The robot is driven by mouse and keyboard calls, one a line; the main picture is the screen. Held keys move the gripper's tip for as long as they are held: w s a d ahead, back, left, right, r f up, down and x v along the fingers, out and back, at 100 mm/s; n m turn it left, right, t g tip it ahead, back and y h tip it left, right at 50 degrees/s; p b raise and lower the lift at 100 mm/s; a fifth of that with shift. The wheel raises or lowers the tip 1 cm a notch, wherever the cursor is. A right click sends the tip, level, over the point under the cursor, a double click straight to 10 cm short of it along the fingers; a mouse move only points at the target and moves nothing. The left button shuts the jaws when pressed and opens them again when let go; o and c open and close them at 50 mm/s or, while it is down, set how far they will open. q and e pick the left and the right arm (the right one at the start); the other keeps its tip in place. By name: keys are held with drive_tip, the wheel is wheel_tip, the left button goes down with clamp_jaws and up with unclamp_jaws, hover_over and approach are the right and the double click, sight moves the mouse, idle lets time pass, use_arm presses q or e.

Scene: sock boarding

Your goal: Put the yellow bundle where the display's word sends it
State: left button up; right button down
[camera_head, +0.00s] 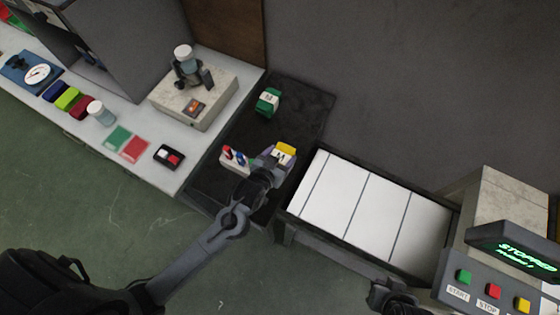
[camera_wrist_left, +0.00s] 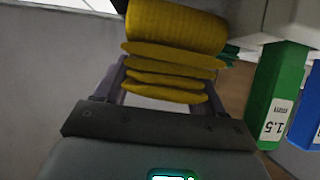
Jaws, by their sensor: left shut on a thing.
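The yellow bundle (camera_head: 287,149) shows at the tip of my left gripper (camera_head: 272,160), over the dark mat. In the left wrist view the yellow bundle (camera_wrist_left: 175,28) is ribbed and folded, and it lies between the fingers of my left gripper (camera_wrist_left: 160,90), which is shut on it. The display (camera_head: 515,252) at the right reads "STOPPED" in green, with a smaller second line too blurred to read surely. A dark part of my right arm (camera_head: 395,296) shows at the bottom edge; its jaws cannot be made out.
A green bundle (camera_head: 268,102) with a white label lies on the dark mat (camera_head: 300,105). A white-topped conveyor (camera_head: 365,205) runs to the right of the mat. Start, stop and yellow buttons (camera_head: 493,291) sit below the display. The left counter (camera_head: 140,175) holds several small items.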

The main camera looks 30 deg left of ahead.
sight(280, 162)
use_arm(q)
drive_tip(key=shift+f+b, duration=0.3)
drive_tip(key=shift+f, duration=1.65)
drive_tip(key=shift+f, duration=0.1)
drive_tip(key=o, duration=0.9)
drive_tip(key=shift+o, duration=0.2)
